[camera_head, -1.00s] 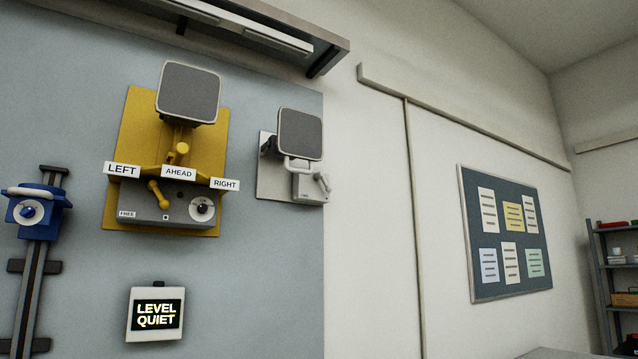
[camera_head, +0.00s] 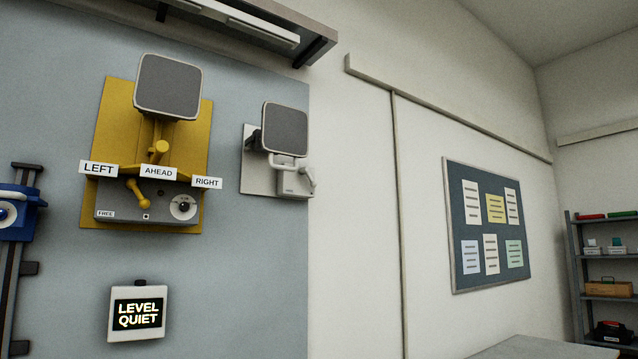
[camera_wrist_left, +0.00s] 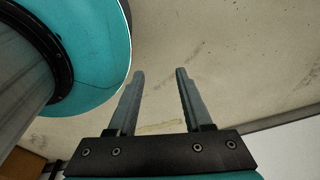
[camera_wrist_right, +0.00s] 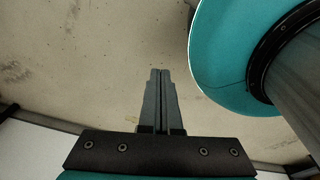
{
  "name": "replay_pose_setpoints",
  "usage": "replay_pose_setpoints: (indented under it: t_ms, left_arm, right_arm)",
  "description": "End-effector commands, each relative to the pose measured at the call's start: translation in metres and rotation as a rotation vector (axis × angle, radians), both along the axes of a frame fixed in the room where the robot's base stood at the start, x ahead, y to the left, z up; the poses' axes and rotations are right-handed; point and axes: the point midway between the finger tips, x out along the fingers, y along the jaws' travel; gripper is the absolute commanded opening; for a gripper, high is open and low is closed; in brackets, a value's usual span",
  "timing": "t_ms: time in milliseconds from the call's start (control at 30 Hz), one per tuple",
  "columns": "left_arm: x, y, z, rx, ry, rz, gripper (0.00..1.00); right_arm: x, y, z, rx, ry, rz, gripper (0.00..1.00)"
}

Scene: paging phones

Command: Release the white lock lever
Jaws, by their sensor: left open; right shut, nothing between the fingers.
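The white lock lever (camera_head: 309,177) sticks out at the right of a small grey-white box (camera_head: 294,184) on a white plate (camera_head: 258,182). A grey square panel (camera_head: 285,128) and a white looped handle (camera_head: 284,164) sit above that box. The lever leans up and to the left. My right gripper (camera_wrist_right: 160,72) is shut and empty, also over floor. Neither gripper shows in the head view, so both are away from the lever.
Left of the white unit is a yellow unit (camera_head: 113,122) with LEFT, AHEAD and RIGHT labels and a yellow lever (camera_head: 137,192). A LEVEL QUIET display (camera_head: 138,312) hangs below. A blue device (camera_head: 15,213) is far left. A shelf (camera_head: 270,17) overhangs. A table (camera_head: 530,346) stands lower right.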

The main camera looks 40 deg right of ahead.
Motion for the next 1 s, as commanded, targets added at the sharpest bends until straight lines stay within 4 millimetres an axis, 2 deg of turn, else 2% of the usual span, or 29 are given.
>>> replay_pose_setpoints:
  t_ms: [33,200,300,400,600,1000]
  left_arm:
    - [-0.003,-0.004,0.023,-0.005,0.006,-0.001,0.5]
    - [-0.018,-0.018,0.067,-0.021,0.032,-0.005,0.5]
    - [-0.031,-0.023,0.086,-0.026,0.053,-0.01,0.5]
    - [-0.041,-0.028,0.098,-0.033,0.071,-0.011,0.5]
    - [-0.047,-0.035,0.1,-0.04,0.079,-0.012,0.5]
    - [-0.042,-0.029,0.099,-0.034,0.071,-0.009,0.5]
  right_arm:
    - [-0.003,0.004,0.023,0.005,0.006,0.001,0.0]
    - [-0.02,0.017,0.067,0.02,0.033,0.004,0.0]
    - [-0.031,0.021,0.086,0.025,0.054,0.007,0.0]
    - [-0.041,0.025,0.098,0.028,0.071,0.009,0.0]
    - [-0.046,0.033,0.1,0.038,0.079,0.01,0.0]
    - [-0.042,0.033,0.099,0.039,0.07,0.01,0.0]
